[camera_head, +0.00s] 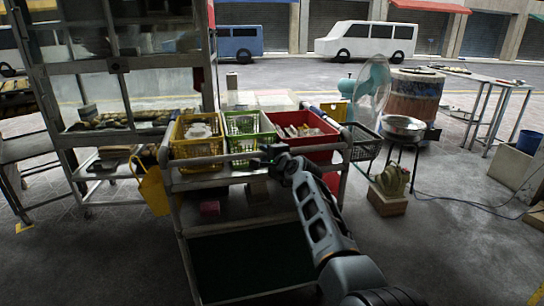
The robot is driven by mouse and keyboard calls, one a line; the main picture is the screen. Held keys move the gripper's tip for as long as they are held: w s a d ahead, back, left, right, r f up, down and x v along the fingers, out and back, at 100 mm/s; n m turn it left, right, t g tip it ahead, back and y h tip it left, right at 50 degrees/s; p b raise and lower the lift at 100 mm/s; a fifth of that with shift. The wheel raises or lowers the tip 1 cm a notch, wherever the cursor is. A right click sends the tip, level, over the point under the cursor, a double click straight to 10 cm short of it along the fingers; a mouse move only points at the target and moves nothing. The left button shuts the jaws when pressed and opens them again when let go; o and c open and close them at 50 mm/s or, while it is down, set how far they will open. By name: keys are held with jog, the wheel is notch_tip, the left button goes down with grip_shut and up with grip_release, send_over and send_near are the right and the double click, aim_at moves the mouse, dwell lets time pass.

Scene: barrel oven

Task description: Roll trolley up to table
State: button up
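The grey metal trolley (185,225) stands in the middle, upright on the paved ground, with several shelves. Its top shelf carries a yellow crate (197,147), a green crate (243,142) and a red crate (325,152). My arm reaches in from the lower right. My gripper (263,160) is at the trolley's near top edge, in front of the green crate. Its fingers are small and dark, so I cannot tell whether they grip the rail. A long metal table (478,76) stands at the back right, apart from the trolley. The trolley's wheels are not visible.
A glass-sided stall (130,65) stands close on the left. A fan (371,90), a barrel oven (413,95) and a pan on a stand (403,127) are to the right. A cable (455,200) lies on the ground there. Open ground lies at the lower right.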

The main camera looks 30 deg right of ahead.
jog(key=s, duration=0.3)
jog(key=s+r+p, duration=0.1)
jog(key=s, duration=0.1)
jog(key=shift+s+r, duration=0.1)
jog(key=shift+s, duration=0.3)
jog(key=s+a+f+n+h+p, duration=0.1)
jog(key=s+f+n, duration=0.3)
jog(key=s, duration=0.8)
jog(key=s+a+f+n+g+p, duration=0.15)
jog(key=s+f, duration=0.35)
jog(key=s, duration=0.7)
jog(key=s+f+n+t+h+p, duration=0.15)
jog(key=s+f+n, duration=0.3)
jog(key=s, duration=0.75)
jog(key=s+a+r+n+g+y+p, duration=0.1)
jog(key=s+a+r+n, duration=0.15)
jog(key=s, duration=0.55)
jog(key=s+a+r+n+y+p, duration=0.1)
jog(key=s+a+r+n, duration=0.15)
jog(key=s, duration=0.65)
jog(key=s+a+r+n+p, duration=0.2)
jog(key=s+a+r+n, duration=0.1)
jog(key=s+r, duration=0.9)
jog(key=shift+s+a+r, duration=0.15)
jog(key=shift+a+r, duration=0.25)
jog(key=shift+r, duration=0.4)
